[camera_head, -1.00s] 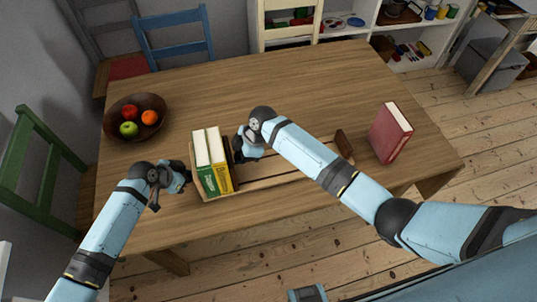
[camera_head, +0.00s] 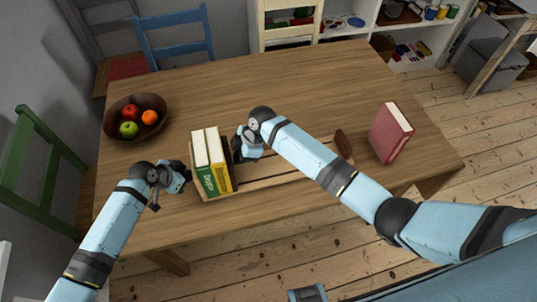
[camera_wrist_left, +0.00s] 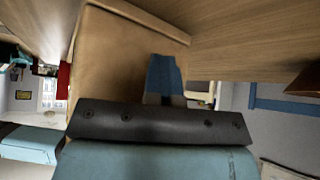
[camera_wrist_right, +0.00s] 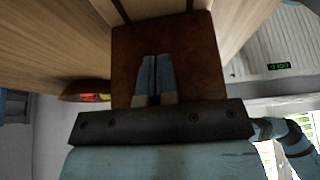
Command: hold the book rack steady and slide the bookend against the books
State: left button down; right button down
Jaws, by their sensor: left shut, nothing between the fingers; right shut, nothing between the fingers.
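The wooden book rack (camera_head: 285,177) lies on the table with two books, one green (camera_head: 207,182) and one yellow (camera_head: 221,180), upright at its left end. The dark brown bookend (camera_head: 228,158) stands just right of the yellow book; any small gap is too small to tell. My right gripper (camera_head: 240,152) is shut and empty, its fingertips at the bookend's right face. The bookend fills the middle of the right wrist view (camera_wrist_right: 195,55). My left gripper (camera_head: 186,177) is shut and empty beside the rack's left end panel, which shows close up in the left wrist view (camera_wrist_left: 112,65).
A red book (camera_head: 390,133) stands on the table right of the rack. A bowl of fruit (camera_head: 117,107) is at the table's left. The back middle of the table (camera_head: 290,85) is clear. Chairs stand around the left and back edges.

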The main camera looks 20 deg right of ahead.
pick_arm(q)
jog(key=shift+d, duration=0.1)
pick_arm(e)
jog(key=shift+d, duration=1.85)
notch_tip(320, 180, up, 12)
dwell(0.5)
pick_arm(q)
jog(key=shift+a+r, duration=0.1)
jog(key=shift+a, duration=2)
notch_tip(320, 180, up, 12)
